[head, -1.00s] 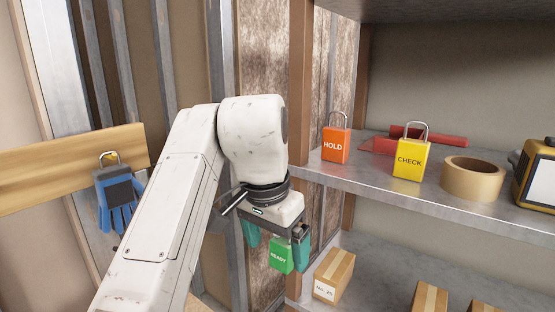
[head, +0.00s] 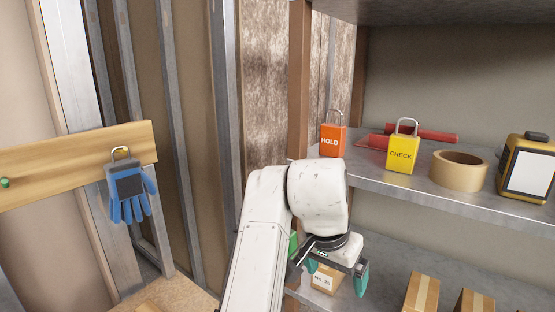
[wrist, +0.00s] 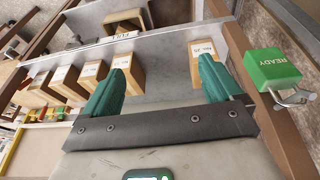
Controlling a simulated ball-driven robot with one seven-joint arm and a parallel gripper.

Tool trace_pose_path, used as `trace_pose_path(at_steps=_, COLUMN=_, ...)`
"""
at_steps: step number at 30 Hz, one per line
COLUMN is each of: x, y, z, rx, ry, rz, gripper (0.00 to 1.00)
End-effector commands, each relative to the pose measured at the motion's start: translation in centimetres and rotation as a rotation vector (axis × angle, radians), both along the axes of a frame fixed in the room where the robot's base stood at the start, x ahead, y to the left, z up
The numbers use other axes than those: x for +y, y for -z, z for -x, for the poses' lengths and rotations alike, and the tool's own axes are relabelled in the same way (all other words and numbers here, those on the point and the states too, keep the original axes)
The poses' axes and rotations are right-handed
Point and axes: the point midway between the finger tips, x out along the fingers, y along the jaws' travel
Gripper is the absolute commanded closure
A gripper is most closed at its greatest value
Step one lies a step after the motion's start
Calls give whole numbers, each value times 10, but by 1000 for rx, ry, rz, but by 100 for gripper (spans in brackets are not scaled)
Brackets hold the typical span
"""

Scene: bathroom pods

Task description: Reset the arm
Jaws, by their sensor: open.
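My gripper (head: 333,275) is open and empty, low in front of the lower shelf. Its two green fingers (wrist: 165,75) stand wide apart in the wrist view. A green padlock marked READY (wrist: 272,68) is outside the jaws, to their right in the wrist view, by a brown post. Its metal shackle shows. In the head view only a green sliver of this padlock (head: 293,245) shows beside my arm. What holds it up is hidden.
An orange HOLD padlock (head: 333,140), a yellow CHECK padlock (head: 401,154), a tape roll (head: 459,169) and a yellow-black device (head: 528,170) stand on the upper shelf (head: 390,189). Cardboard boxes (head: 421,293) sit below. Blue gloves (head: 128,190) hang left on a wooden board (head: 60,152).

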Motion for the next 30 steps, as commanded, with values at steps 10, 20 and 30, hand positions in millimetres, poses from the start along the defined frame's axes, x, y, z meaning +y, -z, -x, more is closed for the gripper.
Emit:
trace_pose_path(at_steps=10, x=-130, y=93, z=32, rx=-22, ry=-63, rz=155, gripper=8)
trace_pose_path(at_steps=20, x=-207, y=182, z=115, rx=41, ry=-246, rz=214, gripper=8)
trace_pose_path(at_steps=30, x=-216, y=265, z=248, rx=153, ry=-475, rz=99, gripper=8)
